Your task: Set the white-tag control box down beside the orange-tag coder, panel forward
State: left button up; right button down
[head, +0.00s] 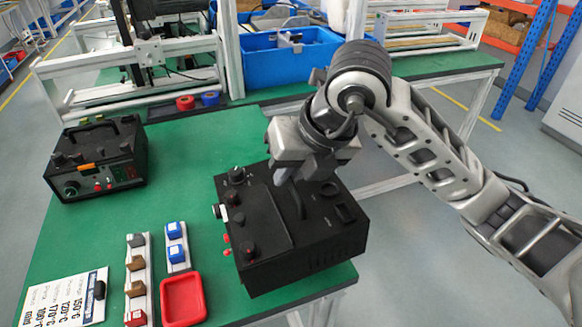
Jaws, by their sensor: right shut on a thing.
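The orange-tag coder (92,168) is a black box with a top handle at the left of the green table. Its panel, with the orange tag, knobs and red buttons, faces the front. The white-tag control box (310,244) is black, with knobs on top and red buttons. It is at the right front of the table, its white-tag side turned toward the left. My right gripper (302,178) is over its top and shut on it, apparently at its handle; the fingertips are partly hidden. I cannot tell whether its base touches the table. My left gripper is not in view.
Green table (185,140) is clear between the two boxes. In front lie a red tray (183,299), block strips (138,270) and a printed card (70,300).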

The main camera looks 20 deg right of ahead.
jog(key=shift+w+f, duration=0.4)
jog(key=shift+w, duration=0.2)
notch_tip(320, 180, down, 3)
jog(key=shift+w+d+r+p, duration=0.1)
jog(key=shift+w+d+p, duration=0.05)
jog(key=shift+p, duration=0.2)
jog(key=shift+f, duration=0.4)
jog(key=c, duration=1.9)
grip_release()
jog(key=shift+s+f, duration=0.2)
jog(key=shift+f, duration=0.05)
jog(key=o, duration=0.4)
jog(key=shift+w+r, duration=0.1)
jog(key=shift+r, duration=0.05)
